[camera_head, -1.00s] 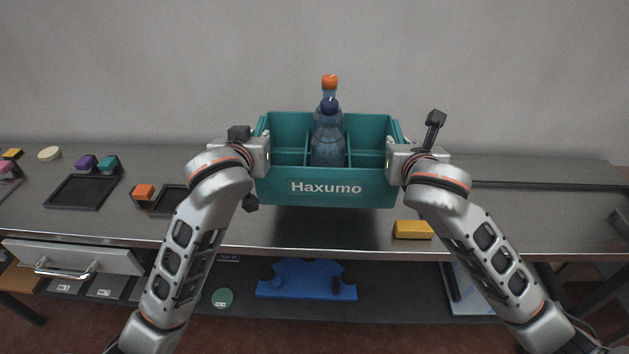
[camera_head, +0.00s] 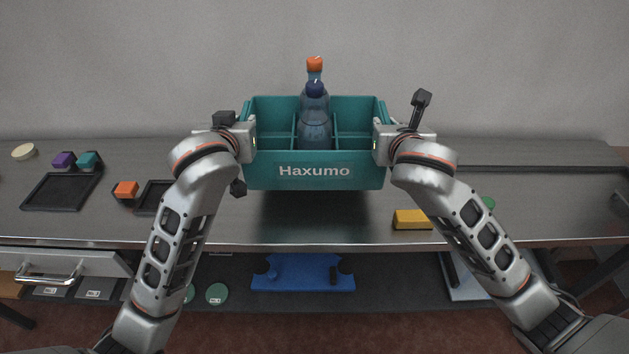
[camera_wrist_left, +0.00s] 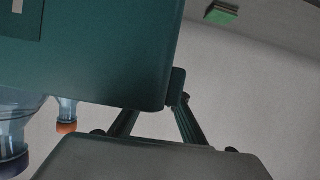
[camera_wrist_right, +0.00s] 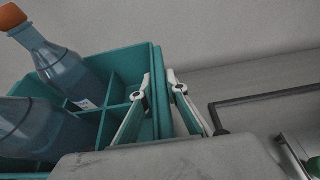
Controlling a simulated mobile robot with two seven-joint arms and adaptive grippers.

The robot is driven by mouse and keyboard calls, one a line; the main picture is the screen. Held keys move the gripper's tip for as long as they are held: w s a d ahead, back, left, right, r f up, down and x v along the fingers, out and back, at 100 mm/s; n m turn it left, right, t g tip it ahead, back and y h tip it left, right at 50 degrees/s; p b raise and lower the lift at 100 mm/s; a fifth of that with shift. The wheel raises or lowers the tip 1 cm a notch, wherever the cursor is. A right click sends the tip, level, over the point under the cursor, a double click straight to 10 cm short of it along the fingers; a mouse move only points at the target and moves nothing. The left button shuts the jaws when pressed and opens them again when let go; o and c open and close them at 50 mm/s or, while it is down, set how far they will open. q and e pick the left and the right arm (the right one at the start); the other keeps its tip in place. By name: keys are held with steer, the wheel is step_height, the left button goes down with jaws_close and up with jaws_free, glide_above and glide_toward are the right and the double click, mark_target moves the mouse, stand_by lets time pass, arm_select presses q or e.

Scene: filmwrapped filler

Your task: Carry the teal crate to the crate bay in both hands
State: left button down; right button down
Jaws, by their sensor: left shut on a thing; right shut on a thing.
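The teal crate (camera_head: 316,177), marked "Haxumo", is held level between my two grippers, above the metal bench with a shadow under it. Two clear blue bottles stand in its compartments, one with a dark blue cap (camera_head: 315,90) and one behind with an orange cap (camera_head: 314,64). My left gripper (camera_head: 246,140) is shut on the crate's left side; the left wrist view shows the crate wall (camera_wrist_left: 110,50) close up. My right gripper (camera_head: 381,141) is shut on the right side; in the right wrist view its fingers (camera_wrist_right: 157,95) straddle the crate's rim (camera_wrist_right: 160,90).
The bench (camera_head: 300,225) holds a black tray (camera_head: 60,192), purple (camera_head: 63,159), teal (camera_head: 88,160) and orange (camera_head: 125,189) blocks at left, and a yellow block (camera_head: 412,219) at front right. A blue holder (camera_head: 302,273) lies on the lower shelf. A grey wall stands behind.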

arm_select(q)
steer(key=shift+a, duration=0.1)
arm_select(e)
steer(key=shift+d, duration=0.1)
